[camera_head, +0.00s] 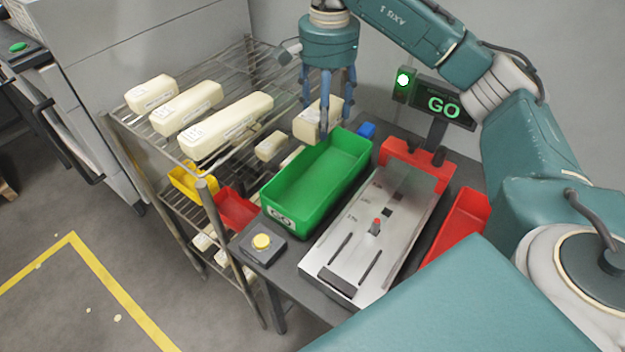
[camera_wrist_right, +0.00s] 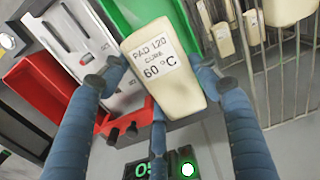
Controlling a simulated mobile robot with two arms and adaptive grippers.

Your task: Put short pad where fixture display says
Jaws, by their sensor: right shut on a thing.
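My right gripper (camera_head: 328,105) comes in from the upper right and is shut on a short cream pad (camera_head: 307,124). In the right wrist view the pad (camera_wrist_right: 164,80) sits between the blue fingers (camera_wrist_right: 160,85), with a label reading "PAD 120 CURE 60 °C". In the head view it overlaps the far left edge of the green bin (camera_head: 290,192), which is marked "GO"; its height over the bin is unclear. The fixture display (camera_head: 443,107) reads "GO" in green, beside a lit green lamp (camera_head: 403,80). The metal fixture (camera_head: 335,240) bears no pad. My left gripper is not in view.
A red bin (camera_head: 462,222) stands right of the fixture. A wire rack (camera_head: 150,135) on the left holds longer cream pads (camera_head: 226,124), with yellow and red bins (camera_head: 236,208) lower down. A yellow button (camera_head: 262,242) sits at the table's front left.

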